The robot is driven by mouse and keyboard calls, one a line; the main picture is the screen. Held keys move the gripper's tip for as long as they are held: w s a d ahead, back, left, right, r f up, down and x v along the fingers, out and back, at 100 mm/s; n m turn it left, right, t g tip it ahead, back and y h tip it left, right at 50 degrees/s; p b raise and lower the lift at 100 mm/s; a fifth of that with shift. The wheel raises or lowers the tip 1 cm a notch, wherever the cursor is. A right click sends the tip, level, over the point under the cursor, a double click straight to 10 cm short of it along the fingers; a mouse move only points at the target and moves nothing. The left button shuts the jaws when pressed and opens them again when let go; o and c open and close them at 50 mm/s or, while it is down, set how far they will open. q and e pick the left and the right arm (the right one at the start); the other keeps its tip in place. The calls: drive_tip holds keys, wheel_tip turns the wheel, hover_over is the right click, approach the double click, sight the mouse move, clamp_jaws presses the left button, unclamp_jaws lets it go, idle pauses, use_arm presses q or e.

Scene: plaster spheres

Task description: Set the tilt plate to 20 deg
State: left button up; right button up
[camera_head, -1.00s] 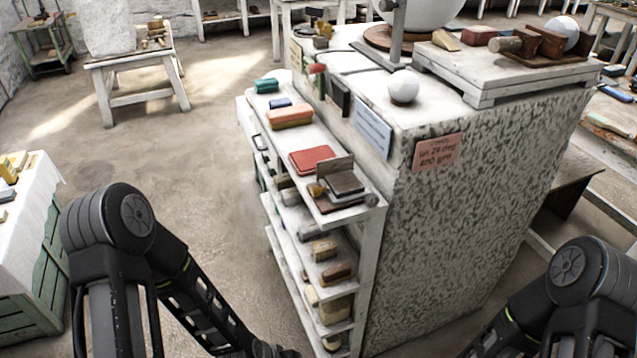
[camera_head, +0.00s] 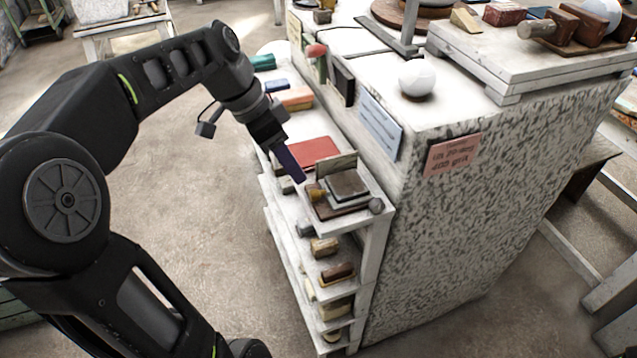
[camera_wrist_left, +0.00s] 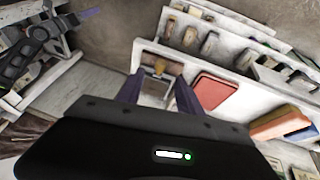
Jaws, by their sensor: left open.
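The tilt plate (camera_head: 347,184) sits at the near end of the narrow side shelf, a small dark plate on a brown base with an upright board behind. A brass-coloured knob (camera_head: 316,191) is on its left side and a dark round knob (camera_head: 376,206) on its right. My left gripper (camera_head: 299,179) is open just above and left of the plate, near the brass knob. In the left wrist view the brass knob (camera_wrist_left: 159,67) shows between the open fingers, apparently untouched.
A red block (camera_head: 315,152) lies behind the plate, with orange and blue blocks farther along. A pink card (camera_head: 451,155), partly legible, is on the speckled cabinet (camera_head: 480,220). A white sphere (camera_head: 417,78) rests on top. Floor left of the shelves is clear.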

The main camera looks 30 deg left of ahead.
sight(311, 192)
use_arm(q)
drive_tip(key=shift+w+f, duration=0.1)
drive_tip(key=shift+w, duration=0.05)
drive_tip(key=shift+x, duration=3.85)
drive_tip(key=shift+c, duration=0.4)
clamp_jaws()
